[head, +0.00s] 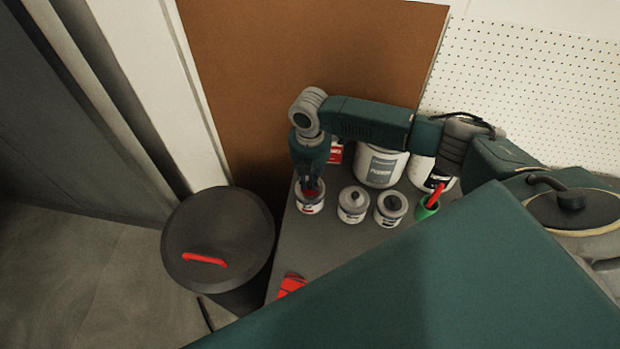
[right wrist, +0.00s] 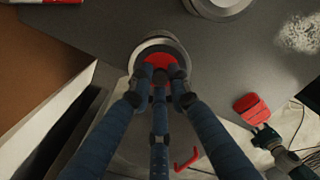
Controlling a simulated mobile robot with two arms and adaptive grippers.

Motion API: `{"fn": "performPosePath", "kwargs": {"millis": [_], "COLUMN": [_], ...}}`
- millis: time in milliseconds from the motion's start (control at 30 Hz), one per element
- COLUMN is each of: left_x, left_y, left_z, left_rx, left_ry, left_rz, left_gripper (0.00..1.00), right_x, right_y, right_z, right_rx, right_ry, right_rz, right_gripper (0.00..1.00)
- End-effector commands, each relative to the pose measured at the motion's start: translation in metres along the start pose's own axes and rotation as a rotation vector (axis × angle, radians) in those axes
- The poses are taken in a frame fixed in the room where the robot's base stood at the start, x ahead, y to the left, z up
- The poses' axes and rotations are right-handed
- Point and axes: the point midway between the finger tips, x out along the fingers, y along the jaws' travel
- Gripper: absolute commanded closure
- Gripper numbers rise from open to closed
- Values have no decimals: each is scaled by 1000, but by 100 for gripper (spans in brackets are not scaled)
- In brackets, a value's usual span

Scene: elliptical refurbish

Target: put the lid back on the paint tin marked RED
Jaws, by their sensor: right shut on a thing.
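The paint tin with the red label (head: 310,207) stands upright near the left edge of the dark worktop. My right gripper (head: 312,186) points down right over it, fingers together. In the right wrist view, its fingertips (right wrist: 160,82) close over a round red piece inside the tin's pale rim (right wrist: 145,45). The piece appears to be the lid or its top; the fingers hide part of it, and I cannot tell whether it is seated. A teal and dark shape (right wrist: 268,140) in the right wrist view looks like part of my left gripper; its jaws are unclear.
Two smaller lidded tins, one (head: 352,205) and another (head: 390,208), stand to the right. Behind is a large white tin (head: 381,165). A green cup (head: 427,209) holds a red-handled tool. A red item (head: 291,285) lies near the front. A dark bin (head: 220,225) stands left of the worktop.

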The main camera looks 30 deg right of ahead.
Motion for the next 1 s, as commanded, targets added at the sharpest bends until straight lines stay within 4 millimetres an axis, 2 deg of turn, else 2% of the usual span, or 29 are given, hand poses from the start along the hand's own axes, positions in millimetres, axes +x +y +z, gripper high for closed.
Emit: {"fn": "performPosePath", "kwargs": {"millis": [367,400,500,700,800,1000], "left_x": [0,0,0,0,0,0], "left_y": [0,0,0,0,0,0], "left_z": [0,0,0,0,0,0], "left_rx": [0,0,0,0,0,0], "left_ry": [0,0,0,0,0,0], "left_rz": [0,0,0,0,0,0], "left_gripper": [60,60,60,60,60,60], "right_x": [0,0,0,0,0,0], "right_y": [0,0,0,0,0,0], "right_z": [0,0,0,0,0,0], "right_rx": [0,0,0,0,0,0], "right_ry": [0,0,0,-1,-1,-1], "right_rz": [1,1,1,1,1,1], "right_gripper": [100,79,61,61,43,42]}}
